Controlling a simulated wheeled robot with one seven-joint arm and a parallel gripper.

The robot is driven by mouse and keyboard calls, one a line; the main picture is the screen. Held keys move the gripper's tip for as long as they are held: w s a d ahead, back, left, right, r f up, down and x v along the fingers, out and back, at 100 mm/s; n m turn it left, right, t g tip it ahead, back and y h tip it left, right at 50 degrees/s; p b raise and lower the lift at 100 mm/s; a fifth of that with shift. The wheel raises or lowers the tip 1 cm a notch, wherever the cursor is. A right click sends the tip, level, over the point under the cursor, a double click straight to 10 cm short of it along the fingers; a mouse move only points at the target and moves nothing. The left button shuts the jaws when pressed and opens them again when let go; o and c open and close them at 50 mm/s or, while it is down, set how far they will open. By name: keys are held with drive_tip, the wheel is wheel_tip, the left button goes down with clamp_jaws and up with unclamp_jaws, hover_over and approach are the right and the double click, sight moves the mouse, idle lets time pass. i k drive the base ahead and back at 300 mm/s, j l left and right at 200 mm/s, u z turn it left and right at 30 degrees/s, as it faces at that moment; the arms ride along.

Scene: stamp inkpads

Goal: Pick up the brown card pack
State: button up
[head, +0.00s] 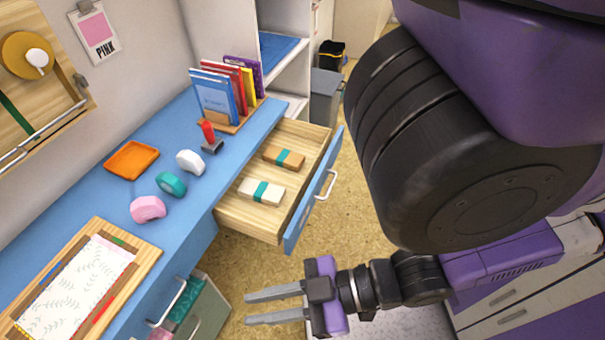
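The brown card pack (284,158), tan-brown with a green band, lies in the open wooden drawer (248,218), towards its back right. A cream card pack (261,191) with a green band lies in front of it in the same drawer. My gripper (247,309) is in front of and below the drawer in the picture, pointing left. Its two fingers are parallel and apart with nothing between them. It is clear of both packs.
The drawer's blue front (301,212) has a handle (327,184). The blue desk (88,207) holds an orange tray (131,159), inkpads, a red-handled stamp (208,134) and upright books (215,95). A lower drawer (203,312) stands open. Cork-coloured floor (356,229) is free beyond the drawer.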

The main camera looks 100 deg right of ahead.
sight(277, 156)
drive_tip(key=k+z, duration=0.15)
drive_tip(key=z, duration=0.35)
drive_tip(key=k+l+z, duration=0.1)
drive_tip(key=z, duration=0.4)
drive_tip(key=k+l+z, duration=0.15)
drive_tip(key=z, duration=0.3)
